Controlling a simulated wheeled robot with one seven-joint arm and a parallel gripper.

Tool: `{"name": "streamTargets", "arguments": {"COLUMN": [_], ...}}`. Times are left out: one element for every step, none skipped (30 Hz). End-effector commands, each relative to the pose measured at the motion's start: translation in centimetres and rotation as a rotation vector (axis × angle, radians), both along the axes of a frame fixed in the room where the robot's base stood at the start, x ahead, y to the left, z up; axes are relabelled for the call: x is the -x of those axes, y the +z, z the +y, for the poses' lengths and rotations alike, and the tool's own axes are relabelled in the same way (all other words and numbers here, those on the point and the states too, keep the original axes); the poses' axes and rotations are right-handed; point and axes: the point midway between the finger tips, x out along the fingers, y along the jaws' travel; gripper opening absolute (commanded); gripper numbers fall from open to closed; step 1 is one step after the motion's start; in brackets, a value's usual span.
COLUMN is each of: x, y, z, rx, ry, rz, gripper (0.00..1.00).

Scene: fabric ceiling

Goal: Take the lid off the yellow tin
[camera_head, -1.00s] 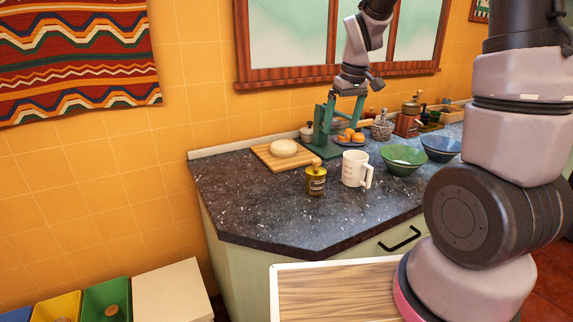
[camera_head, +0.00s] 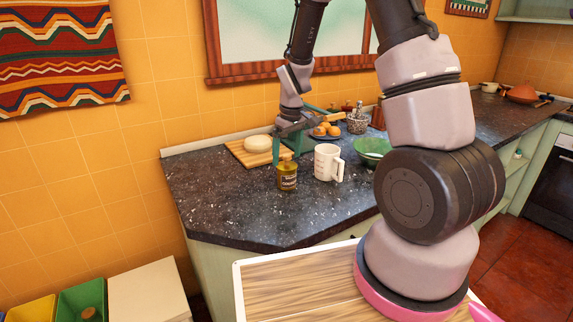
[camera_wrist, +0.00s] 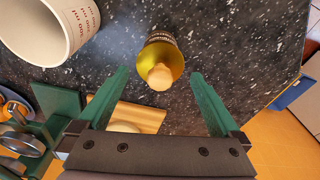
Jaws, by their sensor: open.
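The yellow tin (camera_head: 287,180) stands upright near the front of the dark counter, with a dark label and a tan, rounded knob on its lid. In the wrist view the tin's yellow lid (camera_wrist: 165,57) and pale knob (camera_wrist: 160,77) show from above. My gripper (camera_wrist: 160,75) is open, with a green finger on either side of the knob and visible gaps between. Nothing is held. In the head view my gripper (camera_head: 286,142) is just above and behind the tin; its fingers partly blend with the green tool behind.
A white measuring cup (camera_head: 326,163) stands close right of the tin. Behind are a cutting board (camera_head: 240,153) with a pale round lump, a green press-like tool (camera_wrist: 62,122) and a green bowl (camera_head: 372,148). The counter left of the tin is clear.

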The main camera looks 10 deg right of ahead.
Motion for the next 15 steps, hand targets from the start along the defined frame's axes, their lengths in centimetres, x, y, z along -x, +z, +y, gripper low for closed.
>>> {"name": "streamTargets", "arguments": {"x": [0.0,-0.1,-0.1,-0.2,-0.2,-0.2,-0.2,-0.2,-0.2,-0.2,-0.2,-0.2,-0.2,-0.2,-0.2], "y": [-0.8,-1.1,-1.5,-1.7,-1.8,-2.0,-2.0,-2.0,-2.0,-2.0,-2.0,-2.0,-2.0,-2.0,-2.0], "z": [0.0,0.1,0.1,0.1,0.1,0.1,0.1,0.1,0.1,0.1,0.1,0.1,0.1,0.1,0.1], "rx": [0.000,0.000,0.000,0.000,0.000,0.000,0.000,0.000,0.000,0.000,0.000,0.000,0.000,0.000,0.000], "ry": [-0.001,-0.001,0.000,0.001,0.001,0.000,0.000,0.000,0.000,0.000,0.000,0.000,0.000,0.000,0.000], "rz": [0.002,0.002,0.001,0.000,0.000,0.000,-0.001,-0.001,-0.001,-0.001,-0.001,-0.001,-0.001,-0.001,-0.001], "gripper": [1.00,1.00,1.00,1.00,1.00,1.00,1.00,1.00,1.00,1.00,1.00,1.00,0.92,0.81,0.66]}}
